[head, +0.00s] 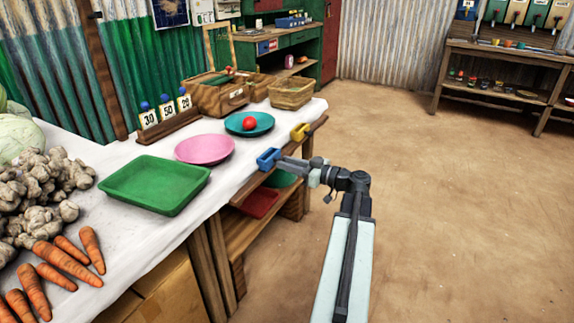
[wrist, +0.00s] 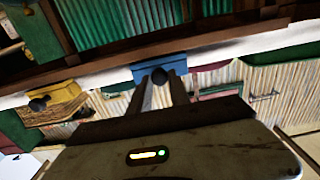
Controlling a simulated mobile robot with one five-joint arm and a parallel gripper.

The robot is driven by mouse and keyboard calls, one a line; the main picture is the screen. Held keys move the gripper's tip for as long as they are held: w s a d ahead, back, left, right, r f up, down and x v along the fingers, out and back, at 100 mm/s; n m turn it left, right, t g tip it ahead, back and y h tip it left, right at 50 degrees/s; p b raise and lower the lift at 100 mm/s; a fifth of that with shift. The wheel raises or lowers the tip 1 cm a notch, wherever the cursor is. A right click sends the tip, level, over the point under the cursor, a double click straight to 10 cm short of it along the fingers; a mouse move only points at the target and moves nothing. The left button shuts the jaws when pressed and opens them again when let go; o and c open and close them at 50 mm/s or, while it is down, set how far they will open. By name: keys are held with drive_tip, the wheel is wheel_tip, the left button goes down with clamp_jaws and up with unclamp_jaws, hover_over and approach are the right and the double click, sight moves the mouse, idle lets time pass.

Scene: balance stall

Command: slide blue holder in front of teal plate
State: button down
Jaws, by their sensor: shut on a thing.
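The blue holder (head: 268,158) sits on the rail along the table's front edge, roughly level with the pink plate (head: 205,149). The teal plate (head: 250,127) lies farther along the table, with a red ball (head: 249,123) on it. My gripper (head: 282,162) reaches the holder from the aisle side. In the wrist view the blue holder (wrist: 145,74) is straight ahead, and my gripper (wrist: 161,88) is shut on its dark knob (wrist: 160,76). The fingers partly hide the holder's front.
A yellow holder (head: 300,132) is farther along the same rail, roughly in front of the teal plate; it also shows in the wrist view (wrist: 62,98). A green tray (head: 155,184) lies nearer. Number cards (head: 167,112) and baskets (head: 291,92) stand behind. The floor at right is clear.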

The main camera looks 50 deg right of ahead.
drive_tip(key=w+d, duration=0.3)
drive_tip(key=d, duration=0.8)
drive_tip(key=shift+d, duration=0.3)
drive_tip(key=shift+r, duration=0.1)
drive_tip(key=c, duration=1.2)
unclamp_jaws()
drive_tip(key=shift+d, duration=0.1)
drive_tip(key=v, duration=0.8)
